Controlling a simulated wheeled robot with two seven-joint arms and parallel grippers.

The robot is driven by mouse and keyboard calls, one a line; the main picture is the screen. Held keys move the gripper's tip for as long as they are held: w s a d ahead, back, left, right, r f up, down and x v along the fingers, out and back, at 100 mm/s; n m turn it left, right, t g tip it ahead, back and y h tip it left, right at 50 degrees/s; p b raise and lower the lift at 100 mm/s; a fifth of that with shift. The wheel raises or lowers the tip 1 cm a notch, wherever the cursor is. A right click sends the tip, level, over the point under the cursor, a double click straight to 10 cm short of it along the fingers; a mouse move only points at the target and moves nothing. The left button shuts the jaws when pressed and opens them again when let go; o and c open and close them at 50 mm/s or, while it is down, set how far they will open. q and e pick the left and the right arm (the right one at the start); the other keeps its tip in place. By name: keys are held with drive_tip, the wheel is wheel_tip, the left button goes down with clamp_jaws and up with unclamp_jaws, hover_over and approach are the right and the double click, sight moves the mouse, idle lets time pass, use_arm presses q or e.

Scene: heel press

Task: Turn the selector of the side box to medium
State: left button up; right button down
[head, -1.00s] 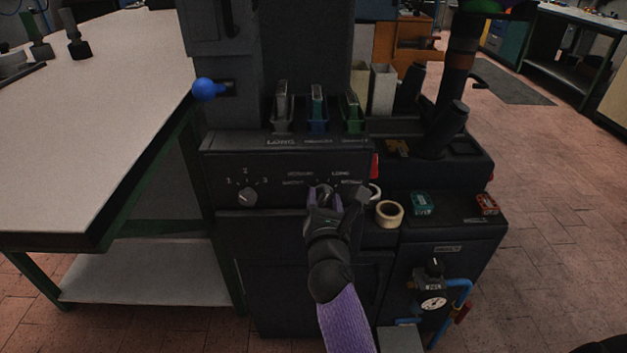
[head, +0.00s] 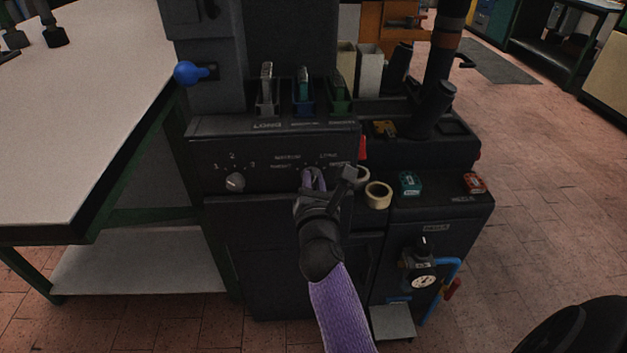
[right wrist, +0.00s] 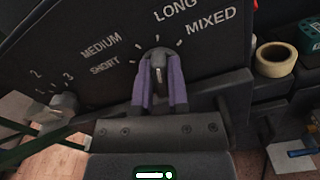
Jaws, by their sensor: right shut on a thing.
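The side box (head: 270,150) is a dark panel on the front of the machine. Its selector (right wrist: 159,57) is a small grey knob, ringed by the labels SHORT, MEDIUM, LONG and MIXED in the right wrist view. My right gripper (head: 315,182) is shut on this selector. In the right wrist view its two purple fingers (right wrist: 160,72) press the knob from both sides. The knob's top end points roughly up, between MEDIUM and LONG; its exact setting is hard to tell. In the head view the gripper mostly hides the knob. My left gripper is not in view.
A second knob (head: 235,182), marked 1 to 3, sits left on the same panel. A tape roll (head: 378,195) and small green (head: 410,183) and red (head: 475,183) boxes lie to the right. A blue-ball lever (head: 188,73) sticks out above left, near the white table (head: 80,130).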

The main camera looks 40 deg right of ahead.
use_arm(q)
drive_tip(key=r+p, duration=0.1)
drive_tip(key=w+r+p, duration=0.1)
drive_tip(key=p, duration=0.1)
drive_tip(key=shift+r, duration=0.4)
use_arm(e)
drive_tip(key=n, duration=0.7)
drive_tip(key=shift+w+a, duration=0.15)
drive_tip(key=shift+a, duration=0.05)
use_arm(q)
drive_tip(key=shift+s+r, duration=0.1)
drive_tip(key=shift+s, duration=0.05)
use_arm(e)
drive_tip(key=shift+n, duration=0.4)
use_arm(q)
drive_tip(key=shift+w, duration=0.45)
use_arm(e)
drive_tip(key=c, duration=0.6)
unclamp_jaws()
